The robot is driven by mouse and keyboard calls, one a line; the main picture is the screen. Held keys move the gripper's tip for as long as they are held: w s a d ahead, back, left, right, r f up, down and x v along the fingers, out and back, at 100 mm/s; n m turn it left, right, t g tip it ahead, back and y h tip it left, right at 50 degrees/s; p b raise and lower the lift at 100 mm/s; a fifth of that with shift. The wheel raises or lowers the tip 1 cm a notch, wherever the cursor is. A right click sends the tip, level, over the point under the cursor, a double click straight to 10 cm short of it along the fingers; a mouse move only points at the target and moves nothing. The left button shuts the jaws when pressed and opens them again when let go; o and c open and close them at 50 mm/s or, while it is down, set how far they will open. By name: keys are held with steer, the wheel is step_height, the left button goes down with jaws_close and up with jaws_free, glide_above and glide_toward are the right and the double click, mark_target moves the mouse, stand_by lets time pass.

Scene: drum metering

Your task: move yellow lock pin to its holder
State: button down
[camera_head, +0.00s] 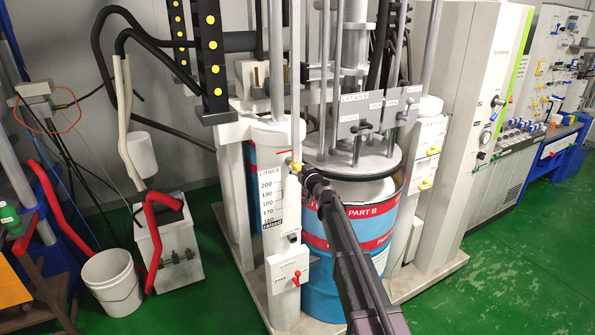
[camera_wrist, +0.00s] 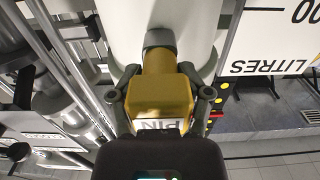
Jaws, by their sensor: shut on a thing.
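The yellow lock pin (camera_wrist: 163,92), its end face marked PIN, sits between the two dark fingers of my gripper (camera_wrist: 161,98) in the wrist view. My gripper is shut on it. The pin's far end meets a dark grey collar (camera_wrist: 159,38) in front of a white cylinder; I cannot tell how deep it sits. In the head view the pin (camera_head: 296,165) shows as a small yellow spot at the tip of my gripper (camera_head: 303,172), beside the upright rod and just right of the litre scale. I cannot make out which fitting is the pin's holder.
The litre scale (camera_head: 268,203) is on the white column left of my gripper. The blue and red PART B drum (camera_head: 385,222) stands close behind my arm. A red-handled valve (camera_head: 296,279) is below. A white bucket (camera_head: 111,283) stands left; green floor at right is clear.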

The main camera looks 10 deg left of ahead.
steer(key=shift+s+d, duration=0.15)
steer(key=shift+s, duration=0.05)
steer(key=shift+v, duration=0.85)
steer(key=shift+s+d, duration=0.2)
steer(key=shift+s, duration=0.1)
steer(key=shift+s+d, duration=0.2)
steer(key=shift+s, duration=0.1)
steer(key=shift+s+d, duration=0.35)
steer(key=shift+s, duration=0.2)
steer(key=shift+s+d, duration=0.2)
steer(key=shift+s, duration=0.1)
steer(key=shift+s+d, duration=0.25)
steer(key=shift+s, duration=0.05)
steer(key=shift+v, duration=1.75)
steer(key=shift+f, duration=0.1)
stand_by(0.7)
